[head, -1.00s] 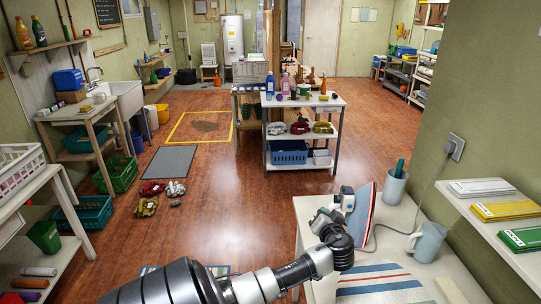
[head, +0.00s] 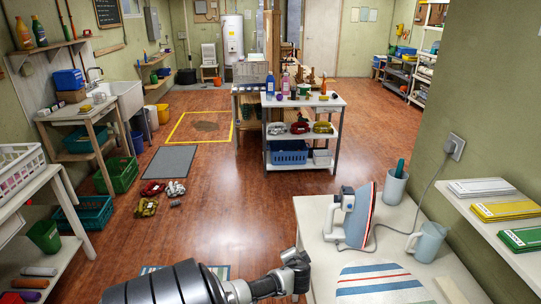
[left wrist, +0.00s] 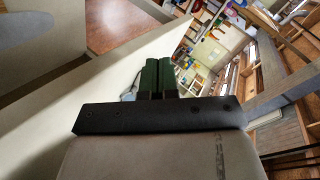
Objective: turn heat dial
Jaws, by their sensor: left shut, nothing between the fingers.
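An iron (head: 360,217) stands upright on its heel on the white table (head: 312,218), with its blue and red-edged soleplate facing right and its pale handle on the left. Its heat dial cannot be made out at this size. My left gripper (head: 302,268) is at the table's left edge, apart from the iron, lower and to its left in the head view. In the left wrist view its two dark green fingers (left wrist: 158,76) are together with nothing between them. My right gripper is not in view.
A striped cloth (head: 380,284), a pale blue mug (head: 427,242) and a grey cup (head: 394,187) are on the table near the iron. A cord runs from the iron to the wall outlet (head: 454,147). A shelf with folded packs (head: 505,210) juts out at right.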

